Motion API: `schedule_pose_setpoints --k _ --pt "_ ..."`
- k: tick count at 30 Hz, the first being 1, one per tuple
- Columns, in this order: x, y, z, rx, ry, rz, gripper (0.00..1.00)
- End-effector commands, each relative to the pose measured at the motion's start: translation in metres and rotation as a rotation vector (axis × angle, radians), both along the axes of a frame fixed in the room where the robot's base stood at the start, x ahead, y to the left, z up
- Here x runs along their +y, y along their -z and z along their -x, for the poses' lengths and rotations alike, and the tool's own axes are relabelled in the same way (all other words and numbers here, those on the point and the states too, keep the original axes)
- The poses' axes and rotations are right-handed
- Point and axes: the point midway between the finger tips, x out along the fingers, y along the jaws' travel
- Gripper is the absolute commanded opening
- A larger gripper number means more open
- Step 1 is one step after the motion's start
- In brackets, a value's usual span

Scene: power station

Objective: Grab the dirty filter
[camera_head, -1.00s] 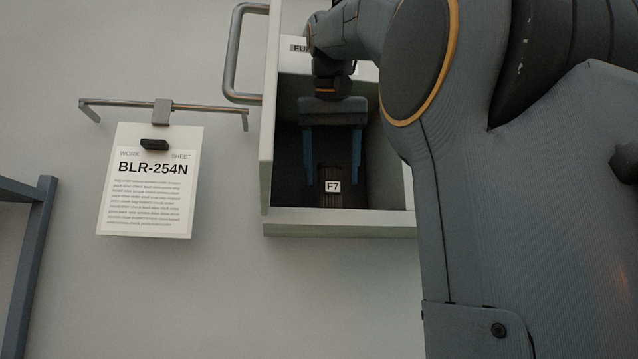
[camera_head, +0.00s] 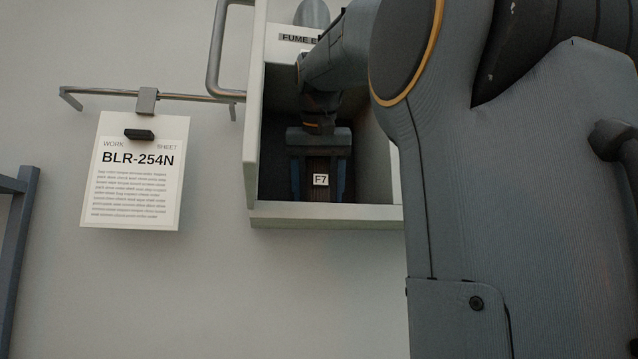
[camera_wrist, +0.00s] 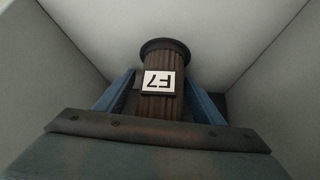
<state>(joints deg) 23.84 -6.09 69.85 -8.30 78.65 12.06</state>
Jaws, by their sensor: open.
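The dirty filter (camera_head: 320,192) is a dark brown, ribbed cylinder with a white F7 label, standing inside an open box-like housing marked "FUME E...". In the wrist view the filter (camera_wrist: 162,104) shows its dark round rim at the far end, and the F7 label appears upside down. My gripper (camera_head: 320,190) is inside the housing, with one blue finger on each side of the filter. In the wrist view my gripper (camera_wrist: 163,88) is open around the filter, with a gap visible at least on the right. Whether the left finger touches the filter is unclear.
The housing (camera_head: 325,215) has pale walls close around my gripper, and its door with a metal handle (camera_head: 215,60) stands open at the left. A work sheet (camera_head: 135,170) reading BLR-254N hangs from a rail (camera_head: 190,97). A blue-grey frame (camera_head: 22,230) stands at far left.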

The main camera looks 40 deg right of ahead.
Motion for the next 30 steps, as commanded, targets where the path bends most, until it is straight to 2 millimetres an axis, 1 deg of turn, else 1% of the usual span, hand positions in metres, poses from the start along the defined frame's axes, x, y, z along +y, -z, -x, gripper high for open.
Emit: schedule_pose_setpoints --k 3,5,9,12,22,28,30 --pt "0.000 0.000 0.000 0.000 0.000 0.000 0.62" --pt "0.000 0.000 0.000 0.000 0.000 0.000 0.52" --pt "0.000 0.000 0.000 0.000 0.000 0.000 0.28" --pt "0.000 -0.001 0.000 -0.001 0.000 0.001 0.14" --pt "0.000 -0.003 0.000 -0.001 0.000 0.001 0.14" --pt "0.000 -0.015 -0.001 -0.002 0.000 0.001 0.14" --pt "-0.006 -0.013 0.013 -0.001 0.005 0.000 0.14"
